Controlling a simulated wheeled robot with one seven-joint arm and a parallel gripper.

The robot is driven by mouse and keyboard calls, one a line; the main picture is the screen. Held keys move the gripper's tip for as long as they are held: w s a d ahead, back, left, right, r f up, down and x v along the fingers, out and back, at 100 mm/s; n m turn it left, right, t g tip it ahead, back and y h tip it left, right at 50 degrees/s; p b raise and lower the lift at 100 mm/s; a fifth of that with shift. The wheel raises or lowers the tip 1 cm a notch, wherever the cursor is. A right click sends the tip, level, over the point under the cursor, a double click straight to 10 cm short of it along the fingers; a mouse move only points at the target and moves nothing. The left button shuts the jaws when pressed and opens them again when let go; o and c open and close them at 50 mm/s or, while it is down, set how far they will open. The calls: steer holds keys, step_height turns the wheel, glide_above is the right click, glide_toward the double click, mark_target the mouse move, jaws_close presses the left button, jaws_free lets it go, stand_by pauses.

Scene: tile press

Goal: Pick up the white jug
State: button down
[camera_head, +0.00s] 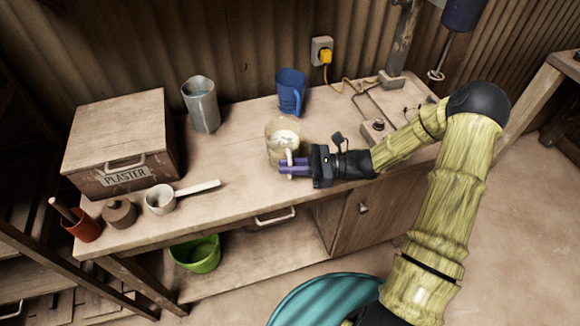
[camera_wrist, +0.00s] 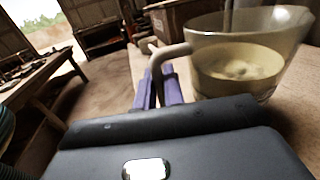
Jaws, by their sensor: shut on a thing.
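The white jug (camera_head: 282,133) is pale, cream and see-through, with a whitish fill inside. It is upright at the bench's front middle; I cannot tell whether its base is clear of the top. My gripper (camera_head: 286,168) reaches it from the right with purple fingers, at the handle on the jug's near side. In the wrist view the jug (camera_wrist: 235,72) fills the upper right, and its handle (camera_wrist: 172,50) runs down to the fingers (camera_wrist: 160,88), which are shut on it. The lower end of the handle is hidden.
On the bench (camera_head: 235,150), a blue jug (camera_head: 290,92) stands just behind and a grey metal jug (camera_head: 201,105) behind left. A ladle (camera_head: 165,198) and a plaster box (camera_head: 120,145) are farther left. A yellow plug's cable (camera_head: 345,82) trails at the back right.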

steer(key=shift+r, duration=4.55)
steer(key=shift+r, duration=0.1)
